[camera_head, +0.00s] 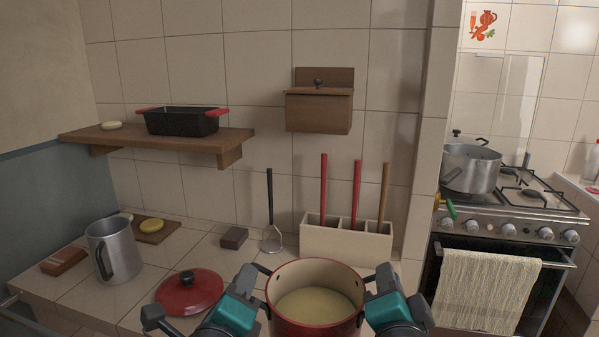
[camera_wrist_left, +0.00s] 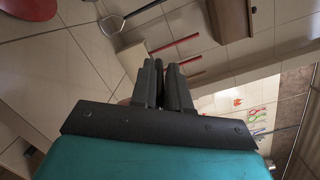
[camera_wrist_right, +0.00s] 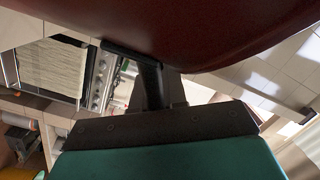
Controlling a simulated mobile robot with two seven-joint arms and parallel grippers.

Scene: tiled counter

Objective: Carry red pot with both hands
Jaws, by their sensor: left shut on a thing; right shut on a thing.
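The red pot (camera_head: 314,325) is at the bottom middle of the head view, upright, with a cream interior and pale yellow contents. My left gripper (camera_head: 262,272) is shut at the pot's left side, on its dark handle. My right gripper (camera_head: 370,277) is shut on the handle at the right side. In the left wrist view the fingers (camera_wrist_left: 166,82) are close together, and the handle is hidden. In the right wrist view the pot's dark red wall (camera_wrist_right: 210,25) fills the top, beside the fingers (camera_wrist_right: 152,75).
A red lid (camera_head: 189,293) and a metal jug (camera_head: 114,250) stand on the tiled counter at left. A holder (camera_head: 345,242) with long-handled tools stands behind the pot. At right are a stove (camera_head: 510,212) with a grey pot (camera_head: 470,170) and a hanging towel (camera_head: 488,290).

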